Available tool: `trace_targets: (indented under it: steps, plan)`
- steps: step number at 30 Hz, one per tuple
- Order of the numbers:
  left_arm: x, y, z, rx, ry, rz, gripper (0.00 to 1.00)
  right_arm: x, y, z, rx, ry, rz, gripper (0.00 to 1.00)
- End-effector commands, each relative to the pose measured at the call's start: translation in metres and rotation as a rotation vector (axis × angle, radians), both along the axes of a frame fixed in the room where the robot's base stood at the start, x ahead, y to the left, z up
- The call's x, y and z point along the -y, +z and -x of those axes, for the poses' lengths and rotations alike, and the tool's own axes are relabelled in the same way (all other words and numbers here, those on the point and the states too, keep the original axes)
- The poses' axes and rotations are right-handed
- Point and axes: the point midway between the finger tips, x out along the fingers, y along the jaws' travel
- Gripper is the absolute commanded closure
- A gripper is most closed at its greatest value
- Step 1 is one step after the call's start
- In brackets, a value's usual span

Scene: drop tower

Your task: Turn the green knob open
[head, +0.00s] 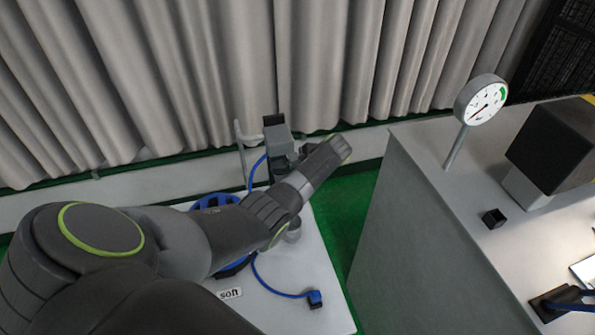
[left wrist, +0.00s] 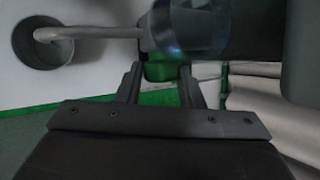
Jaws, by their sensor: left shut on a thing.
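The green knob (left wrist: 160,72) shows in the left wrist view, between the two fingertips, under a dark, partly see-through bluish round part (left wrist: 188,25). My left gripper (left wrist: 160,76) is shut on the knob, one finger on each side. In the head view my left arm reaches in from the left over a white surface, and the knob is hidden there. My right gripper is not in view.
A round gauge (head: 481,100) with a green zone stands on the grey cabinet (head: 425,210) at right. A black box (head: 550,145) and small black cube (head: 494,218) are there too. A blue cable (head: 275,285) lies on the white surface (head: 310,250) below my arm. Grey curtains (head: 320,60) hang behind.

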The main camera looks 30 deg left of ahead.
Motion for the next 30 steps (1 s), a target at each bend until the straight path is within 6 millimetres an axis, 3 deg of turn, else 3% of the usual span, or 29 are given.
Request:
trace_targets:
  steps: [11,12,16,30]
  plan:
    - [0.0,-0.001,0.001,-0.006,-0.001,0.003,0.89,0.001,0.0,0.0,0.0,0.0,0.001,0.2]
    - [0.0,-0.001,0.001,-0.006,-0.001,0.003,0.62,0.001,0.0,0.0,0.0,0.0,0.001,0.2]
    - [0.0,-0.001,0.0,-0.004,0.0,0.004,0.45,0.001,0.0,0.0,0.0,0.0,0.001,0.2]
    - [0.009,0.009,-0.001,-0.001,-0.003,0.004,0.44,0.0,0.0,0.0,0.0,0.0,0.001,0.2]
